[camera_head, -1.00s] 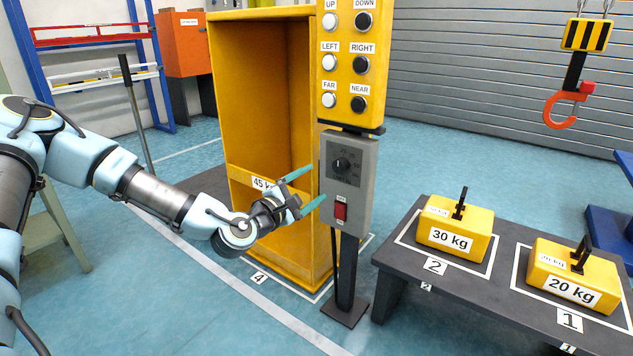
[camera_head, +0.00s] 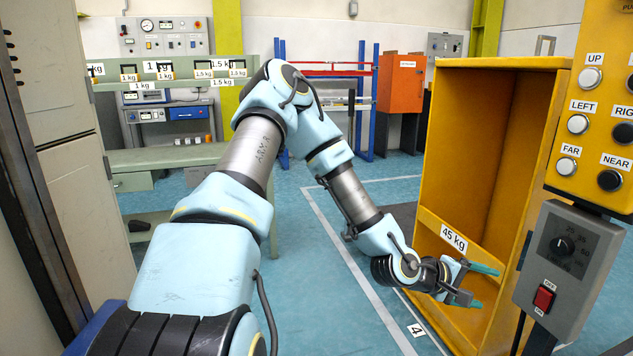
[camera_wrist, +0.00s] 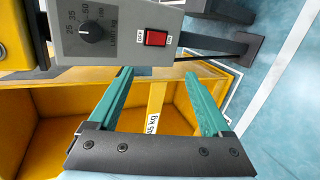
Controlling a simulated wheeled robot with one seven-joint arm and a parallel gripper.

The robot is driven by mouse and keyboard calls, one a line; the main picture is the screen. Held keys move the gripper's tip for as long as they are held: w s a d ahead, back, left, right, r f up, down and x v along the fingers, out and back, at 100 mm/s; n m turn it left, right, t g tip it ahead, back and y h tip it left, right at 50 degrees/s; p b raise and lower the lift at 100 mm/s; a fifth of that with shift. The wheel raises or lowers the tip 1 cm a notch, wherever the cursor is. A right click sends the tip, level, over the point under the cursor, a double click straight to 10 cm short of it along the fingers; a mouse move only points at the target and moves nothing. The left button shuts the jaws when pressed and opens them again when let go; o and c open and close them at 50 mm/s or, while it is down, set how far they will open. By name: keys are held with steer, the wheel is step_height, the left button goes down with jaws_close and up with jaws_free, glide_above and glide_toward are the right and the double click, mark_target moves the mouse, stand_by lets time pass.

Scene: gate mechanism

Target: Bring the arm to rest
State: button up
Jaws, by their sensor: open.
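My gripper (camera_head: 482,286) is open, with its two green fingers apart and nothing between them. In the head view it is at the lower right, in front of the yellow 45 kg cabinet (camera_head: 463,130) and to the left of the grey control box (camera_head: 570,268). My arm reaches from the bottom of the view up to a raised elbow and then down to the right. In the wrist view the gripper (camera_wrist: 160,80) points toward the control box (camera_wrist: 110,52), with its red switch (camera_wrist: 156,38) and black dial. The fingertips appear apart from the box.
A yellow button panel (camera_head: 605,130) stands above the control box. A shelf with small weights (camera_head: 170,72) and a green bench (camera_head: 150,160) are at the back left. A grey cabinet (camera_head: 70,130) stands close on the left. Blue floor (camera_head: 330,290) is open around the arm.

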steer(key=w+a+f+m+y, duration=0.1)
steer(key=w+a+m+y, duration=0.2)
steer(key=a, duration=0.7)
steer(key=w+a+f+m+y, duration=0.1)
steer(key=w+a+y, duration=0.3)
steer(key=a, duration=0.6)
steer(key=s+a+r+y, duration=0.35)
steer(key=a+r, duration=0.25)
steer(key=a, duration=0.5)
steer(key=s+a+r+y, duration=0.2)
steer(key=s+a+r, duration=0.3)
steer(key=a, duration=0.6)
step_height(320, 180, up, 26)
steer(key=w+p, duration=0.1)
steer(key=p, duration=2.4)
steer(key=shift+f+m+g+p, duration=0.25)
steer(key=shift+m+g+p, duration=0.05)
steer(key=shift+a, duration=0.1)
